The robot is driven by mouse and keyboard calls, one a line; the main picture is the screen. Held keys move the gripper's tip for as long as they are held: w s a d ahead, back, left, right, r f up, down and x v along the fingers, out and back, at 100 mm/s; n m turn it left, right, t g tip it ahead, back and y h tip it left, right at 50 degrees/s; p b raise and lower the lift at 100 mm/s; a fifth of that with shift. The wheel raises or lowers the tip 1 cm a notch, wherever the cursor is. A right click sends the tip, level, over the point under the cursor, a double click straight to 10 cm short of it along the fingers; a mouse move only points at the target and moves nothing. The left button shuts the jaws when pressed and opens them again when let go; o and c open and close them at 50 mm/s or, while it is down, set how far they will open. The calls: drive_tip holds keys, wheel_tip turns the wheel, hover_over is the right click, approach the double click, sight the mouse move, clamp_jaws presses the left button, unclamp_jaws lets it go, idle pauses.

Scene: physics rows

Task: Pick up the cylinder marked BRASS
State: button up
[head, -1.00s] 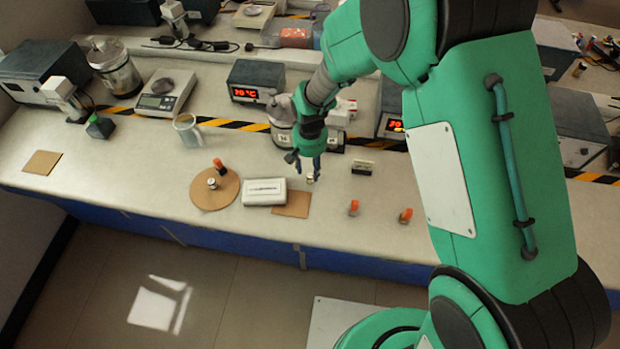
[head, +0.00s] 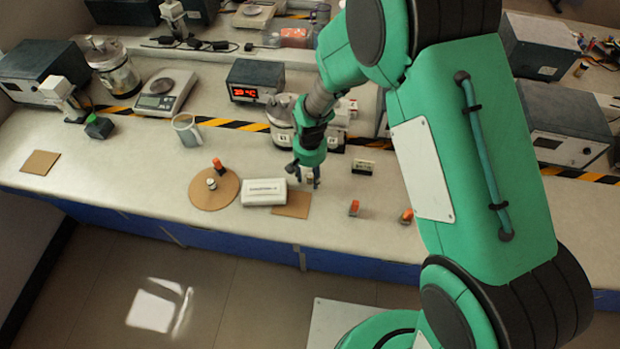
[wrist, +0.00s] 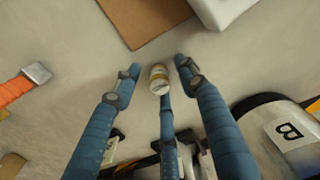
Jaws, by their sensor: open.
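A small pale cylinder with yellowish bands (wrist: 158,79) stands on the bench between my gripper's fingers in the wrist view; its marking is too small to read. In the head view it is partly hidden by the fingers. My gripper (wrist: 160,72) is open, with two fingers on either side of the cylinder and a third below it in the picture. It also shows low over the bench in the head view (head: 304,178). Another small metallic cylinder (head: 211,184) stands on the round cork mat (head: 203,200); its marking is not readable.
A jar (wrist: 285,135) stands behind my gripper. The bench's front strip is mostly clear.

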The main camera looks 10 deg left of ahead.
sight(311, 177)
clamp_jaws()
drive_tip(key=shift+r, duration=0.1)
drive_tip(key=shift+r, duration=0.45)
drive_tip(key=r, duration=0.1)
drive_tip(key=r+p, duration=0.1)
drive_tip(key=shift+s+d+r, duration=0.15)
drive_tip(key=shift+s+r, duration=0.1)
drive_tip(key=shift+r, duration=0.1)
drive_tip(key=s+d, duration=0.2)
drive_tip(key=s, duration=0.2)
drive_tip(key=s+d+p, duration=0.1)
drive_tip(key=s+d, duration=0.2)
drive_tip(key=s, duration=0.2)
drive_tip(key=s+d+r+p, duration=0.1)
drive_tip(key=s+d, duration=0.1)
drive_tip(key=s, duration=0.2)
drive_tip(key=shift+s+d+r, duration=0.1)
drive_tip(key=shift+s+d, duration=0.1)
